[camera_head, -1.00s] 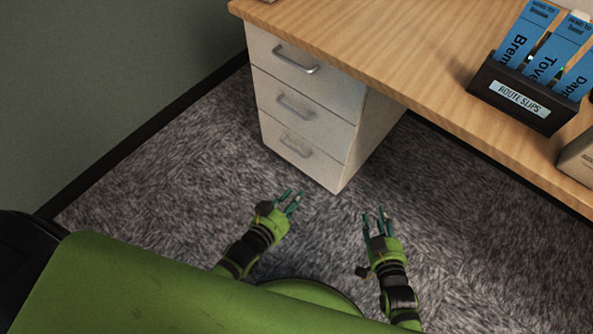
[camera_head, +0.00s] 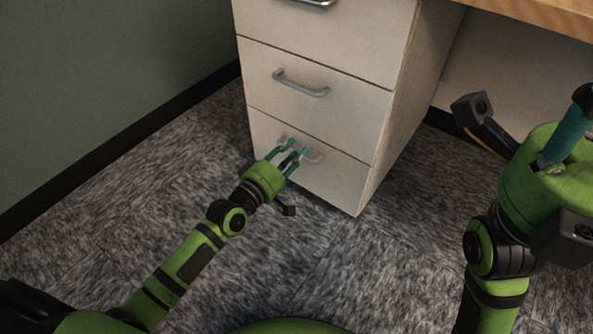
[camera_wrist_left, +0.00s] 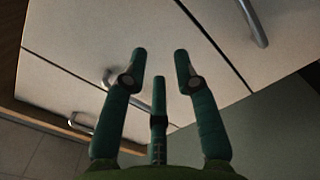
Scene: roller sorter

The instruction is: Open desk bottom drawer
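The white desk pedestal has three stacked drawers, all flush and shut. The bottom drawer (camera_head: 338,187) has a metal handle (camera_head: 313,156), partly covered by my left gripper (camera_head: 291,151). This gripper is in front of the handle, its fingers spread; contact with the handle cannot be told. In the left wrist view the teal fingers (camera_wrist_left: 160,65) stand apart with nothing seen between them, and drawer fronts and handles show beyond at a steep angle. My right gripper (camera_head: 568,130) is raised close to the camera at the right; its finger opening is unclear.
The middle drawer handle (camera_head: 300,84) is just above my left gripper. The wooden desktop (camera_head: 545,12) overhangs at the upper right. A green-grey wall (camera_head: 110,80) with a dark baseboard lies left. Grey carpet (camera_head: 330,265) in front of the pedestal is clear.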

